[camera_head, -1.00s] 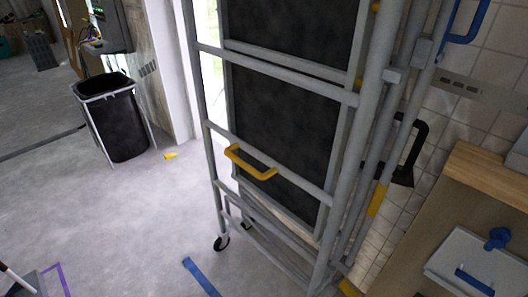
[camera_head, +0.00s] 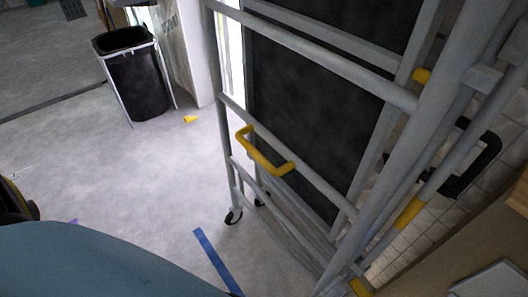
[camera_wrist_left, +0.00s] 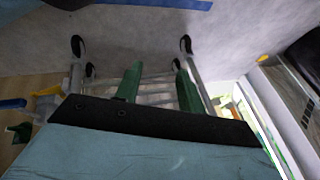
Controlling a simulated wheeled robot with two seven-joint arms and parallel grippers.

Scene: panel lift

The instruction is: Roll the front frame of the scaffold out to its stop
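The scaffold's front frame (camera_head: 319,73) is made of grey tubes and stands upright on castors (camera_head: 233,216). A yellow handle (camera_head: 265,158) sits on its middle crossbar, with nothing holding it. A dark panel (camera_head: 310,110) stands behind the tubes. The lower frame and castors (camera_wrist_left: 186,44) also show in the left wrist view, beyond the fingers. My left gripper (camera_wrist_left: 158,76) has green fingers spread apart with no object held between them. It is clear of the handle. My left arm's teal forearm fills the lower left of the head view. My right gripper is not in view.
A strip of blue tape (camera_head: 216,262) lies on the floor before the frame. A black bin (camera_head: 137,82) stands at the back left, with a small yellow object (camera_head: 190,119) near it. A wooden counter is at the lower right.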

